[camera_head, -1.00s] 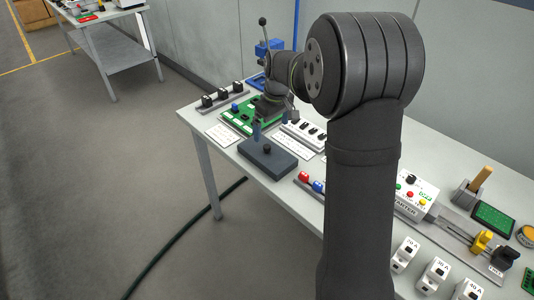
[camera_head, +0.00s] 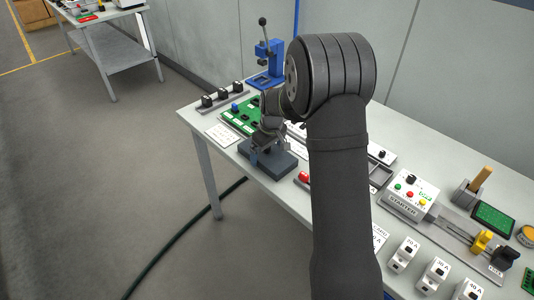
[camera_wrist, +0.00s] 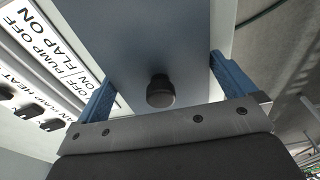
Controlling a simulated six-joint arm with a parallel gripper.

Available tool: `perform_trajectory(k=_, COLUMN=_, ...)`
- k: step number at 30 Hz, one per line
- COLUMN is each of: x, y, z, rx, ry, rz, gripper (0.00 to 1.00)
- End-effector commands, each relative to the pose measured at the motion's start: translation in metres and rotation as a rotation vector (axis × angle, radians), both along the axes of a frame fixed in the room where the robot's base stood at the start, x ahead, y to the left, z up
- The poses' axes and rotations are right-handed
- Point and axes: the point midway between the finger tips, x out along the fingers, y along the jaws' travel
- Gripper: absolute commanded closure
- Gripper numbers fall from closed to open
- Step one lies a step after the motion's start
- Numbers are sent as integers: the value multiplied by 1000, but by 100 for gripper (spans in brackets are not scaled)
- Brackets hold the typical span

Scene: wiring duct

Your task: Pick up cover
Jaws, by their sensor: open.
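The cover (camera_head: 283,164) is a dark blue-grey slab lying on the table near its front edge. In the wrist view the cover (camera_wrist: 165,35) shows as a grey plate with a round black knob (camera_wrist: 160,92). My gripper (camera_head: 262,153) is above the cover in the head view and hides part of it. In the wrist view my gripper (camera_wrist: 162,75) is open, with one blue finger on each side of the knob. The knob is between the fingers, and neither finger touches it. The finger height above the plate is hard to judge.
A green circuit board (camera_head: 236,117) and a blue lever press (camera_head: 265,72) stand behind the cover. A labelled switch panel (camera_wrist: 45,55) lies left of my gripper in the wrist view. A starter box (camera_head: 410,196) and several white breakers stand to the right.

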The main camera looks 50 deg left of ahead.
Motion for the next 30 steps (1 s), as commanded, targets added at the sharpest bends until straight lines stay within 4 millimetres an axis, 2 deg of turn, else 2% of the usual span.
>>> perform_trajectory(k=4, x=0, y=0, z=1, rx=0, ry=0, rz=0, gripper=0)
perform_trajectory(k=9, x=0, y=0, z=1, rx=0, ry=0, rz=0, gripper=31)
perform_trajectory(k=11, x=0, y=0, z=1, rx=0, ry=0, rz=0, gripper=34)
perform_trajectory(k=20, x=0, y=0, z=6, rx=1, ry=0, rz=0, gripper=34)
perform_trajectory(k=23, x=0, y=1, z=15, rx=2, ry=-1, rz=0, gripper=34)
perform_trajectory(k=28, x=0, y=0, z=45, rx=3, ry=-2, rz=0, gripper=34)
perform_trajectory(k=30, x=9, y=-16, z=53, rx=2, ry=-2, rz=-3, gripper=34)
